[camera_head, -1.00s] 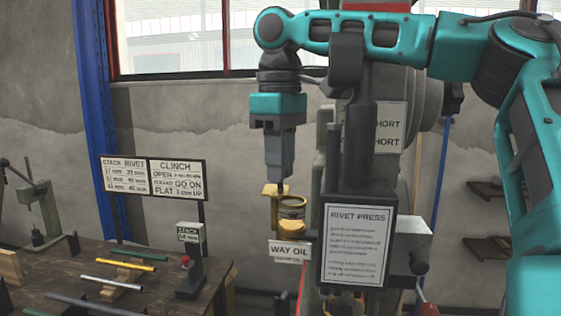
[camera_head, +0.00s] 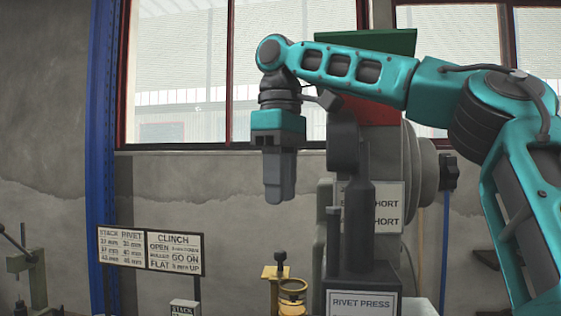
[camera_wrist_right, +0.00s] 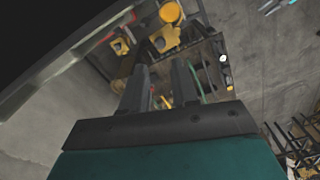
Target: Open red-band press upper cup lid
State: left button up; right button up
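The rivet press (camera_head: 350,225) stands right of centre in the head view, with a red band (camera_head: 370,108) near its top. A yellow oil cup (camera_head: 292,290) is at its left side, low in the view. A yellow plate with a black knob (camera_head: 280,258) rises beside the cup's rim; I cannot tell how far the lid is open. My right gripper (camera_head: 280,195) points down above the knob, clear of it. In the wrist view its fingers (camera_wrist_right: 160,72) are apart and empty, with yellow parts (camera_wrist_right: 165,39) beyond them. My left gripper is out of view.
A green tray-like piece (camera_head: 368,41) tops the press. A blue post (camera_head: 103,120) and a sign board (camera_head: 150,249) stand to the left. A green hand press (camera_head: 30,265) is at far left. The air left of my gripper is clear.

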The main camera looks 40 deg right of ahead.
jog(key=shift+r, duration=1.9)
